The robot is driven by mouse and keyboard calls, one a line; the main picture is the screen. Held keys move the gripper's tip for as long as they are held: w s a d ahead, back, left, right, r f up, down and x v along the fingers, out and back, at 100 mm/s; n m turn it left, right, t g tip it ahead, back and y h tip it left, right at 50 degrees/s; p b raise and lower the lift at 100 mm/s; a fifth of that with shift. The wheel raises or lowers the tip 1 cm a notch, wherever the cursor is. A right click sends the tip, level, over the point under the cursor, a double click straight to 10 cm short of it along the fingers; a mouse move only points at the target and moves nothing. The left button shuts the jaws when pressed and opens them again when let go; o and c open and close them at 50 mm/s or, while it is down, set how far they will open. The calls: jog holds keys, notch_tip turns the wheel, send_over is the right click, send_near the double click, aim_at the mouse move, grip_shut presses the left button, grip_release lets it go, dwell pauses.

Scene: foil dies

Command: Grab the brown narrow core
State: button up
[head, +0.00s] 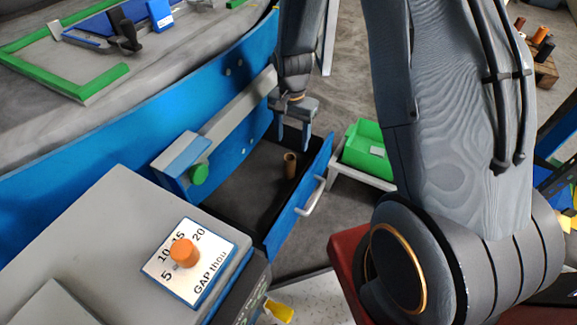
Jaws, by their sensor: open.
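The brown narrow core (290,165) is a small tube standing upright in an open blue drawer (312,190), near its right side. Its hollow top faces up. My gripper (294,136) hangs above the drawer, just above and beside the core in the picture. Its two fingers point down and are apart, with nothing between them. The exact height of the fingertips over the core is hard to tell.
The drawer's front has a pale handle (311,196). A green bin (366,150) stands just right of the drawer. A grey box with an orange knob (184,252) is at the lower left. A green round knob (199,173) sits left of the drawer.

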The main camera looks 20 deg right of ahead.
aim_at(290, 164)
jog(key=shift+w+d+f+b, duration=0.1)
jog(key=shift+w+f+b, duration=0.35)
jog(key=shift+f+b, duration=1.75)
jog(key=shift+w+f+b, duration=0.5)
jog(key=shift+f+b, duration=0.45)
jog(key=shift+f, duration=2.4)
jog(key=shift+w+d+f+b, duration=0.1)
jog(key=shift+w+f+b, duration=0.35)
jog(key=shift+f+b, duration=1.75)
jog(key=shift+f+p, duration=0.55)
jog(key=shift+p, duration=0.1)
jog(key=c, duration=1.1)
